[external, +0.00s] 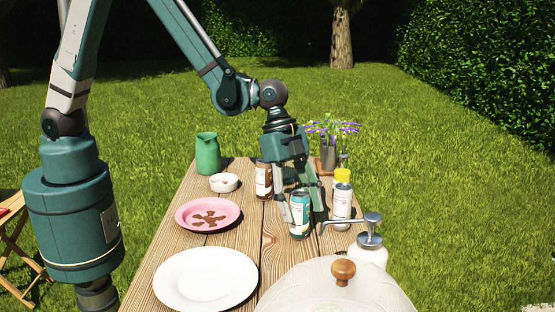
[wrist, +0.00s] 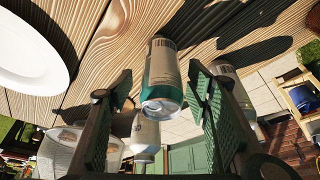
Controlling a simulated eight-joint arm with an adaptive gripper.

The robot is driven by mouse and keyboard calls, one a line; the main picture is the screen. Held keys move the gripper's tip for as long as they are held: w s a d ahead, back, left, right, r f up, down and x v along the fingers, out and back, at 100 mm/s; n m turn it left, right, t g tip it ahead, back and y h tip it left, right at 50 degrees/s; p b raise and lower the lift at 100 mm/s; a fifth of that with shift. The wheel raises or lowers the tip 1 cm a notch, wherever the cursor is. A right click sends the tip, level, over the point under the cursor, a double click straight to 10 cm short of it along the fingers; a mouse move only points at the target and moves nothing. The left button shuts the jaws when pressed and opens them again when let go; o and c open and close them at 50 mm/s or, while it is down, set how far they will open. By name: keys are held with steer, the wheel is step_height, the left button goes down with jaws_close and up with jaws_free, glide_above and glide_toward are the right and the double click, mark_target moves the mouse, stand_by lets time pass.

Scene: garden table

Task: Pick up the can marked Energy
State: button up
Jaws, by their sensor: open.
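A teal and pale can (external: 299,216) stands upright on the wooden table; its lettering is too small to read, so I cannot tell if it is marked Energy. My gripper (external: 301,204) reaches down over it, open, with a finger on either side. In the wrist view the same can (wrist: 163,68) lies between the two open fingers (wrist: 160,82), with gaps visible on both sides.
A yellow-topped container (external: 342,177) stands behind the pale can. A pump bottle (external: 370,252) and a knobbed cover (external: 325,289) are near the front right. A white plate (external: 206,279), pink plate (external: 190,227), small white bowl (external: 224,182) and green jug (external: 208,154) occupy the left.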

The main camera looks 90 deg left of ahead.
mark_target(306, 196)
steer(key=shift+f, duration=0.15)
steer(key=shift+b+x, duration=0.5)
steer(key=shift+x, duration=1.95)
steer(key=shift+w, duration=0.1)
steer(key=shift+c, duration=0.5)
steer(key=c, duration=1.1)
steer(key=shift+c, duration=0.2)
steer(key=shift+r+p, duration=0.8)
steer(key=shift+r, duration=4.2)
